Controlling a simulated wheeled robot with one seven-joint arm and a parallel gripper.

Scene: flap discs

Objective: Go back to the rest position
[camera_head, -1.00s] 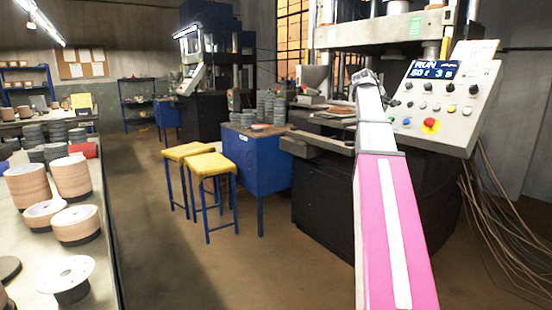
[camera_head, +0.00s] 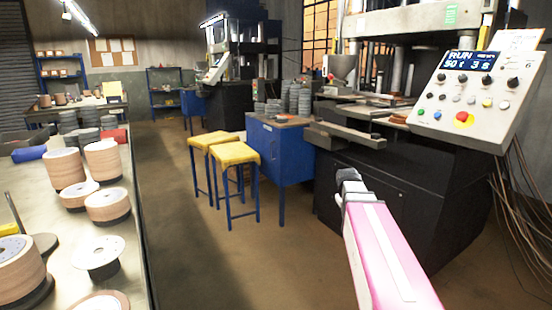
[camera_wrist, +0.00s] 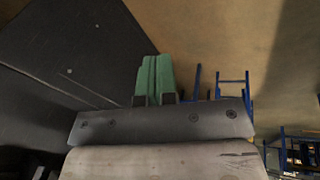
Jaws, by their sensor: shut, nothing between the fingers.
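My arm, pink and white, reaches in from the bottom right of the head view. Its end with my gripper (camera_head: 347,176) is in front of the dark base of the press, above the floor. In the wrist view my gripper (camera_wrist: 154,78) shows two green fingers side by side, pressed together with nothing between them. It touches nothing that I can see. The fingers are hard to make out in the head view.
The black press (camera_head: 400,200) stands close behind my gripper, with its control panel (camera_head: 470,95) at the right. Two yellow stools (camera_head: 235,153) and a blue cabinet (camera_head: 280,155) are left of it. A bench (camera_head: 125,210) with disc stacks runs along the left. Open floor (camera_head: 200,270) lies between.

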